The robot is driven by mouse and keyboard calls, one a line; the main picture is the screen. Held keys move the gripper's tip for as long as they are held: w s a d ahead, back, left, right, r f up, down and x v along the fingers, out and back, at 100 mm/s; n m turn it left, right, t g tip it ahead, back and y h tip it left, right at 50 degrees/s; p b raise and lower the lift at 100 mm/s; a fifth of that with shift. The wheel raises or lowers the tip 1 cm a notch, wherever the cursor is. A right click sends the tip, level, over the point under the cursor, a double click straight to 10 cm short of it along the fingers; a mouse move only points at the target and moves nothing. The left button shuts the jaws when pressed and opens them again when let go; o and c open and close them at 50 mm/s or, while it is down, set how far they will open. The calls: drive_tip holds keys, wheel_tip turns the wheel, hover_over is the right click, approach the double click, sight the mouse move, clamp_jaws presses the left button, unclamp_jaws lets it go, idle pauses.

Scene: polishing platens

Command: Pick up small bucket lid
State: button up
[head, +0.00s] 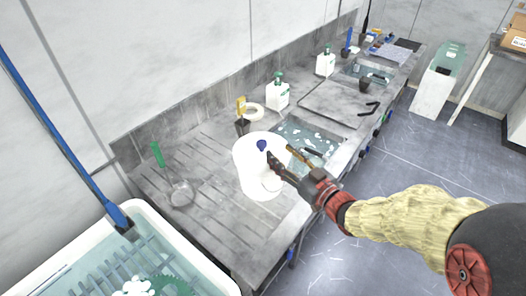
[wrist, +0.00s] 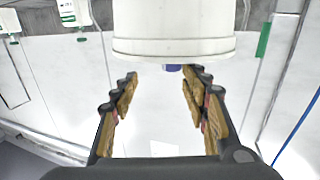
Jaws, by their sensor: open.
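The wrist view is upside down. My gripper (head: 279,154) is open and empty, just right of the knob in the head view. In the wrist view the knob shows near the gap between my fingertips (wrist: 160,74), closer to the right finger. I cannot tell its depth between them.
A sink (head: 300,137) lies right behind the bucket. A white tub (head: 201,270) stands front left. The worktop's front is clear.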

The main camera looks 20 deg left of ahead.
sight(265, 146)
drive_tip(key=shift+s+a+f+y, duration=0.2)
drive_tip(key=shift+s+a+y, duration=0.1)
drive_tip(key=shift+s+a, duration=0.15)
drive_tip(key=shift+a, duration=0.35)
drive_tip(key=b+x, duration=0.2)
drive_tip(key=x, duration=0.5)
drive_tip(key=shift+a+r+b, duration=0.2)
drive_tip(key=shift+a+b, duration=0.05)
drive_tip(key=shift+b, duration=0.05)
drive_tip(key=shift+r, duration=0.1)
drive_tip(key=shift+c, duration=0.6)
clamp_jaws()
